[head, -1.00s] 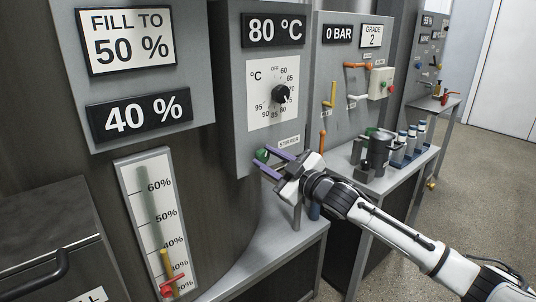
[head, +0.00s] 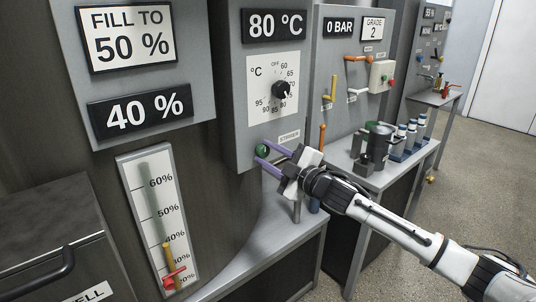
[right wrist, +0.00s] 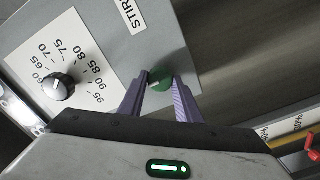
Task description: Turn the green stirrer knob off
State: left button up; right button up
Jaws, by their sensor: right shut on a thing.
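The green stirrer knob (head: 262,151) sits low on the grey panel, just below the stirrer label (head: 289,137). My right gripper (head: 261,152) reaches it from the right, with its two purple fingers on either side of the knob. In the right wrist view the green knob (right wrist: 160,77) shows between the tips of the right gripper (right wrist: 160,82), which is shut on it. The fingers hide part of the knob's sides. I cannot tell its exact turn position. My left gripper is not in view.
The black temperature dial (head: 281,90) is above the knob. An orange lever (head: 322,137) stands to the right of my gripper. The level gauge (head: 150,215) is at lower left.

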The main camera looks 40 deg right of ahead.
jog(key=o, duration=1.1)
jog(key=shift+c, duration=0.2)
jog(key=shift+s, duration=0.15)
jog(key=shift+s+f, duration=0.1)
jog(key=shift+s, duration=0.2)
jog(key=s+b, duration=0.1)
jog(key=s, duration=0.8)
jog(key=shift+s+d, duration=0.2)
jog(key=shift+d, duration=0.2)
